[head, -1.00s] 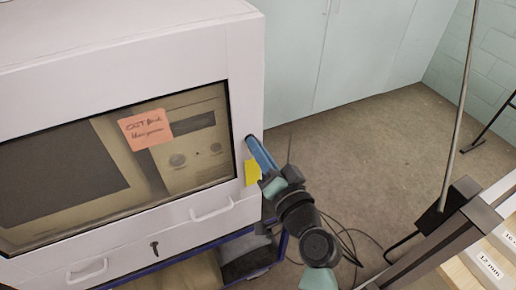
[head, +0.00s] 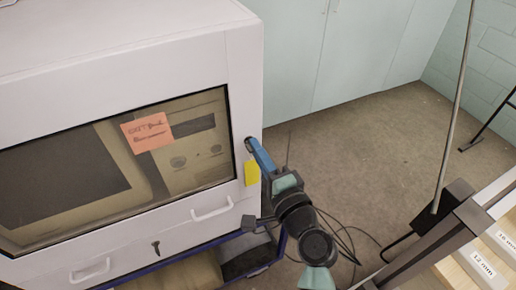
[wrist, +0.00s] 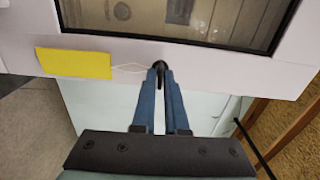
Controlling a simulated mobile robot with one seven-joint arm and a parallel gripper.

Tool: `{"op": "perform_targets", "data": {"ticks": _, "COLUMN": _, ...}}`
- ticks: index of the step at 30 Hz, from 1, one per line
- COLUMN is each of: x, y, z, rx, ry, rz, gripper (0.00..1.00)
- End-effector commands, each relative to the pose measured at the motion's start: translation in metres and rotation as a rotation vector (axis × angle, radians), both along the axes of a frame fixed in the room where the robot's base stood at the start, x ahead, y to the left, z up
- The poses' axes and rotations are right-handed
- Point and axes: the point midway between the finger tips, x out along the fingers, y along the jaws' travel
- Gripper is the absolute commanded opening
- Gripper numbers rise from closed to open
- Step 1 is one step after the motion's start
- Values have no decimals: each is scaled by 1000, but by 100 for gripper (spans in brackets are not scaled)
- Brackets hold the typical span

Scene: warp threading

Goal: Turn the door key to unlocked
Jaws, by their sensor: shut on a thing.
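The white cabinet's glazed door (head: 246,75) fills the left of the head view. My gripper (head: 250,143) reaches to the right part of its front, beside the window. In the wrist view my gripper (wrist: 160,68) has its blue fingers nearly together on a small dark key (wrist: 159,64) at the door face. The fingers hide most of the key, so its angle is hard to tell. A yellow tag (wrist: 75,63) hangs by a thin string loop from the key; it also shows in the head view (head: 252,172).
Another dark key (head: 155,248) sits in the drawer front below, between two white handles (head: 212,209). An orange note (head: 147,132) is on the window. Cables lie on the floor (head: 340,140). A dark metal frame (head: 440,225) stands at right.

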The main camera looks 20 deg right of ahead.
Motion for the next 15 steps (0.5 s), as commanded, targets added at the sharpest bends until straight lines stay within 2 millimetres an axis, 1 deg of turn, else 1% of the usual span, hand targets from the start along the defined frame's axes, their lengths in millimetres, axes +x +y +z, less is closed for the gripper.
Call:
{"op": "perform_targets", "data": {"ticks": 6, "x": 0, "y": 1, "z": -1, "rx": 34, "ry": 2, "rz": 3, "gripper": 0}}
{"op": "perform_targets", "data": {"ticks": 15, "x": 0, "y": 1, "z": -1, "rx": 36, "ry": 2, "rz": 3, "gripper": 0}}
